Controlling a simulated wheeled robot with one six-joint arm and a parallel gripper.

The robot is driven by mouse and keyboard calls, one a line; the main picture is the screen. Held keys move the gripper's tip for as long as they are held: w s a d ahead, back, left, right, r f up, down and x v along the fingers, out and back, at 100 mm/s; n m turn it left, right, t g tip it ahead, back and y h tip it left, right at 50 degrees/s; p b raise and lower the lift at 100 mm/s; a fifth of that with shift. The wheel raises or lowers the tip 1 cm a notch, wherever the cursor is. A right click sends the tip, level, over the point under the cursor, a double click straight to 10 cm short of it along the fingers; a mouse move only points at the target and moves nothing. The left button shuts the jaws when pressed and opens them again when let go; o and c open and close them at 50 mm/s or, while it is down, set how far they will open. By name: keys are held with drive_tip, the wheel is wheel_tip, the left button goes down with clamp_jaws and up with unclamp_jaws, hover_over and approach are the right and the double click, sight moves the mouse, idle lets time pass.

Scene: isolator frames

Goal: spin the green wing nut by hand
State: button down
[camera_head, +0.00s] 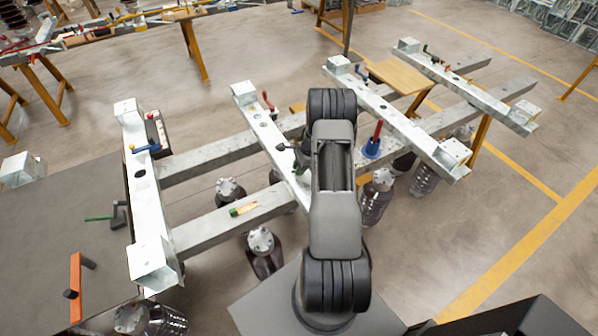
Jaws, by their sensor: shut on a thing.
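My gripper (286,148) shows as a small dark shape just left of my arm, at the second pale metal crossbeam (262,128) from the left. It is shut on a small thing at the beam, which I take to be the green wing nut. The nut's shape and colour are too small and too covered to make out. My arm hides part of the beam and the far side of the gripper.
A red-handled tool with a blue base (373,143) stands right of my arm. A small green and orange item (243,209) lies on the front long beam (205,229). A blue-handled clamp (146,148) is on the left crossbeam (140,190).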

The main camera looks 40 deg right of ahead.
drive_tip(key=n+g+b, duration=0.1)
drive_tip(key=n, duration=0.2)
drive_tip(key=n+g+b, duration=0.1)
drive_tip(key=n, duration=0.2)
drive_tip(key=shift+a+f+b, duration=0.1)
drive_tip(key=shift+f+b, duration=0.1)
drive_tip(key=shift+b, duration=0.2)
drive_tip(key=shift+n+g, duration=0.3)
drive_tip(key=c, duration=1.4)
unclamp_jaws()
drive_tip(key=o, duration=0.4)
drive_tip(key=shift+w+r, duration=0.1)
drive_tip(key=shift+w, duration=0.05)
drive_tip(key=shift+c, duration=0.2)
